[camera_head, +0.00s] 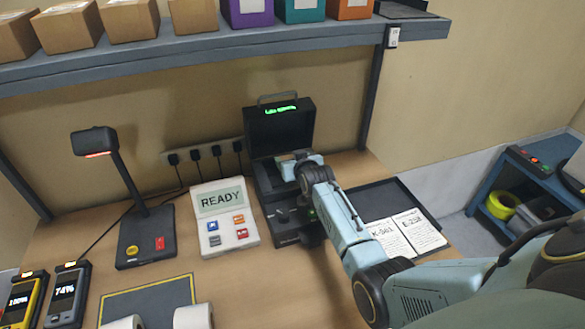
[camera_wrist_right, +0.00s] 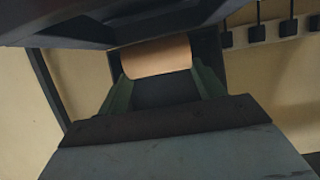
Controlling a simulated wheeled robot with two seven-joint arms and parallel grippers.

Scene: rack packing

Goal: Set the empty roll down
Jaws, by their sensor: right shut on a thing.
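The empty roll (camera_wrist_right: 156,56) is a bare brown cardboard core. In the right wrist view it lies crosswise between the two fingers of my right gripper (camera_wrist_right: 160,80), which is shut on it. In the head view my right gripper (camera_head: 288,163) is at the black printer (camera_head: 281,131), in front of its raised lid; the roll is hard to make out there. The lid shows small green lettering. Whether the roll touches the printer cannot be told. My left gripper is not in view.
A black tray (camera_head: 376,198) with two printed cards lies right of the printer, partly behind my right arm. A READY panel (camera_head: 224,217) and a scanner stand (camera_head: 146,235) are to the left. Two white rolls (camera_head: 193,317) stand at the front edge. A shelf (camera_head: 220,44) with boxes hangs above.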

